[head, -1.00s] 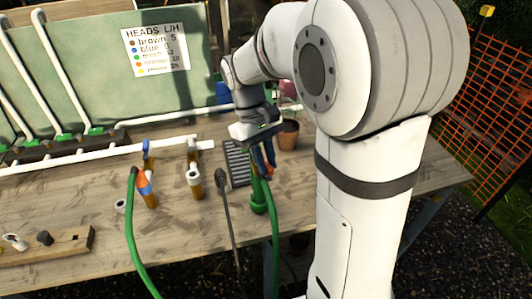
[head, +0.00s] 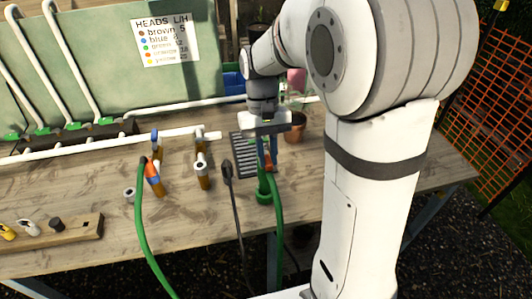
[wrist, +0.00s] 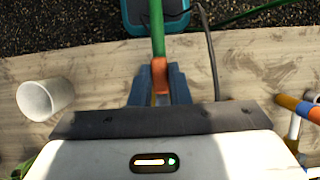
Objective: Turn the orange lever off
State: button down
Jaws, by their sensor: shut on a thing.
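Left stand a tap with an orange hose coupling (head: 152,172) and a white-topped tap (head: 201,165). A dark grate (head: 243,150) lies behind; a terracotta pot (head: 298,125) stands right. A board with pegs (head: 52,230) lies front left.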

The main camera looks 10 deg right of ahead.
jog(key=c, duration=1.4)
grip_release()
jog(key=shift+o, duration=0.2)
jog(key=v, duration=0.8)
jog(key=shift+f, duration=0.1)
jog(key=s+d+f+t, duration=0.1)
jog(key=s+f+t, duration=0.1)
jog(key=s, duration=0.5)
jog(key=s+d+f+t, duration=0.2)
jog(key=s+t, duration=0.3)
jog(key=s, duration=0.2)
jog(key=shift+f, duration=0.2)
